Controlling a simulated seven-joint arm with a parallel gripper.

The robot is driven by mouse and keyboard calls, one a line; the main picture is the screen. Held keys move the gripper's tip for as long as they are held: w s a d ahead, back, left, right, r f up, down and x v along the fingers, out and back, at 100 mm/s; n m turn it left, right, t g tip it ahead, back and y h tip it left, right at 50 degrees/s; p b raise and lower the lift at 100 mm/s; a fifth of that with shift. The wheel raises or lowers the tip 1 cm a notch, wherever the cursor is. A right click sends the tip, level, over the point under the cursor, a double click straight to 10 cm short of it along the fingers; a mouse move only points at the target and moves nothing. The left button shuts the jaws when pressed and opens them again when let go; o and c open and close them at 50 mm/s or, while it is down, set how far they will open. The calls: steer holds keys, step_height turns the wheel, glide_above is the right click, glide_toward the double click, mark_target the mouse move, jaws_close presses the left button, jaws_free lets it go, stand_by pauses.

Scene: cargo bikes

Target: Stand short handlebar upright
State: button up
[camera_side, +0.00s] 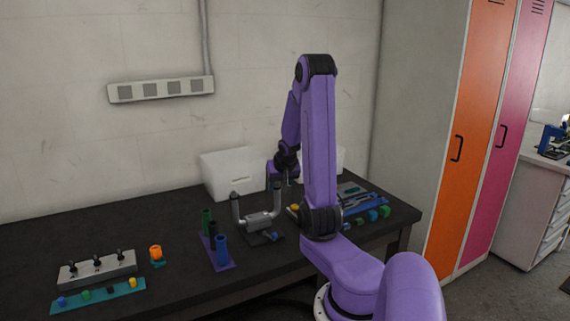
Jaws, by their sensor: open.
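A grey U-shaped bar with dark ends, which looks like the handlebar (259,219), is on the black table, with both arms pointing up. It is over a dark base with a small blue part in front. I cannot tell whether it is the short one or whether it is fixed to the base. My gripper (289,183) points down just behind and right of the bar's right arm. It is open, small in view, and appears empty. My purple arm hides part of the table right of it.
A purple holder with green, black and blue tubes (222,250) stands left of the bar. An orange-topped part (155,252), a grey switch block (97,268) and a teal strip (98,296) lie further left. A white bin (228,172) stands behind. Blue and green parts (362,216) lie right.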

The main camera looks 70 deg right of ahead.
steer(key=v, duration=1.1)
steer(key=shift+a+r, duration=0.2)
steer(key=shift+r, duration=0.1)
steer(key=shift+s, duration=0.1)
steer(key=w+a+f+n+y, duration=0.25)
steer(key=a+n, duration=0.35)
steer(key=a, duration=0.6)
steer(key=w+a+f+n+y, duration=0.1)
steer(key=w+a+n+y, duration=0.4)
steer(key=a, duration=0.6)
steer(key=s+a+f+n+g+h, duration=0.1)
steer(key=s+a+f+n+g, duration=0.1)
steer(key=s+a+n, duration=1.1)
steer(key=s+a+g, duration=0.1)
steer(key=s, duration=0.2)
steer(key=shift+a+f, duration=0.25)
steer(key=shift+f, duration=0.15)
steer(key=shift+w, duration=0.1)
